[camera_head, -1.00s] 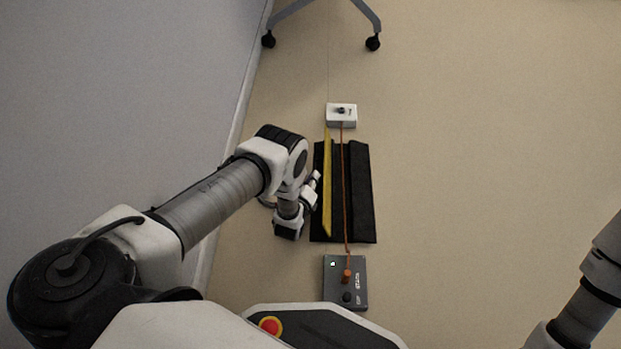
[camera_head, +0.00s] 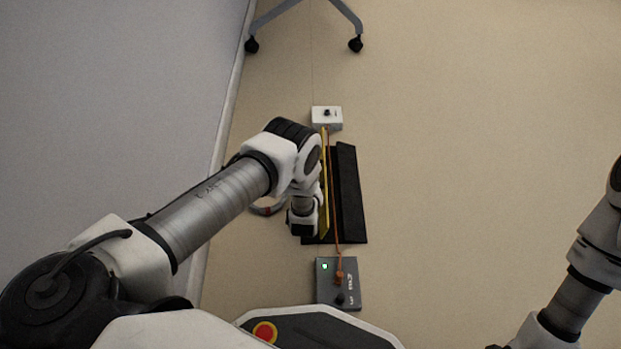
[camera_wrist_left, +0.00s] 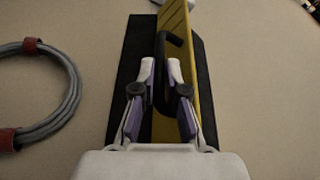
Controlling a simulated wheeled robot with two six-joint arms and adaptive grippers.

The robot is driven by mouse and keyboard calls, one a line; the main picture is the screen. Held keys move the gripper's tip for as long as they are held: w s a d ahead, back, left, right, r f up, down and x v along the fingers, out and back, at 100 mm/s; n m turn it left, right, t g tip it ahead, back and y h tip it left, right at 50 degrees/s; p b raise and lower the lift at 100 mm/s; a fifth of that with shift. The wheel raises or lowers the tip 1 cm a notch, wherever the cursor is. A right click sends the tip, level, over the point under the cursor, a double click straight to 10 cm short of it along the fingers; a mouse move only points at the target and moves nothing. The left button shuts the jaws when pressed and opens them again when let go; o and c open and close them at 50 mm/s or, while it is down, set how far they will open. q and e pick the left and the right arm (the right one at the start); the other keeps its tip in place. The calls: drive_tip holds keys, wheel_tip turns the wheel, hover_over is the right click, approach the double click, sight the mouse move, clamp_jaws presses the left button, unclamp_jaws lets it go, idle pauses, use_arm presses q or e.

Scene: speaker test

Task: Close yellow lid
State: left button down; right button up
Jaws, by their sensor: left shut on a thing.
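The yellow lid (camera_head: 326,180) shows as a narrow, steep strip along the left part of the black base (camera_head: 350,195) on the floor. Its yellow face also shows in the left wrist view (camera_wrist_left: 204,115), with a black handle (camera_wrist_left: 160,62) on it. My left gripper (camera_wrist_left: 161,72) is shut on this handle, with one finger on either side. In the head view, the left gripper is at the lid's left side, and my wrist hides part of it. My right arm shows at the right edge, but its gripper is out of view.
A white box (camera_head: 327,118) stands beyond the base and a grey box (camera_head: 338,283) with a green light stands before it. An orange cable (camera_head: 334,220) joins them. A coiled grey cable (camera_wrist_left: 72,95) lies to the left. The floor to the right is clear.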

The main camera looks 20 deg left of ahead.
use_arm(q)
drive_tip(key=c, duration=1.5)
unclamp_jaws()
drive_tip(key=shift+f, duration=0.1)
